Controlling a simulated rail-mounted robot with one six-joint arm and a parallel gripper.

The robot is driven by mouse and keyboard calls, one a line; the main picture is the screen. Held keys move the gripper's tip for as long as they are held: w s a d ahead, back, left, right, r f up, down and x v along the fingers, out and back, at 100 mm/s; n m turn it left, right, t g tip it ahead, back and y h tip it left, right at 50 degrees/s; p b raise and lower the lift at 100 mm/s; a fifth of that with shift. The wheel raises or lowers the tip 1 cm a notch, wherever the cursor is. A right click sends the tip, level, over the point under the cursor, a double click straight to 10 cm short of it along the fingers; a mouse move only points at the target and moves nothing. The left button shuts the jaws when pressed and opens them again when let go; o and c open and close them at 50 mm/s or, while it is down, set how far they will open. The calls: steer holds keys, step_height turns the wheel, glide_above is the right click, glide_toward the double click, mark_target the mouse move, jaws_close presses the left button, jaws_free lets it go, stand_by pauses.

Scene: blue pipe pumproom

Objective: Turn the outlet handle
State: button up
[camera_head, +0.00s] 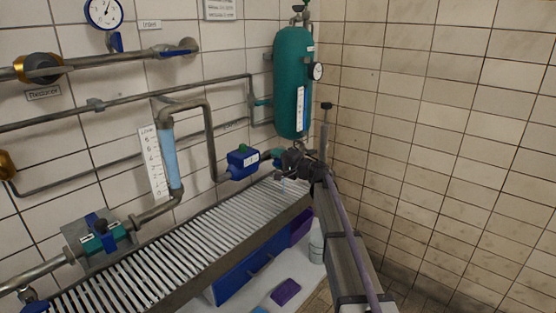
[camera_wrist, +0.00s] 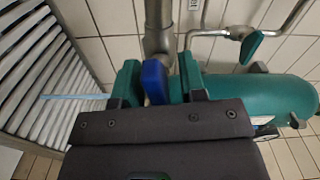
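A blue handle (camera_wrist: 155,82) sits on a grey pipe fitting in the wrist view. I take it to be the outlet handle. My gripper (camera_wrist: 157,88) has one teal finger on each side of it. The handle nearly fills the space between the fingers, and I cannot tell whether both fingers press on it. In the head view my gripper (camera_head: 292,162) is just below the teal tank (camera_head: 294,84). The handle is hard to make out there, behind the gripper and arm. The tank also shows at the right of the wrist view (camera_wrist: 285,98).
A blue and teal fitting (camera_head: 243,161) is on the pipe to the left of my gripper. A slatted grey rack (camera_head: 170,262) runs below the pipes. Tiled walls (camera_head: 440,110) stand close behind and to the right. A small teal lever (camera_wrist: 252,47) hangs from a nearby pipe.

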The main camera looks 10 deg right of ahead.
jaws_close()
steer(key=shift+n, duration=0.5)
jaws_free()
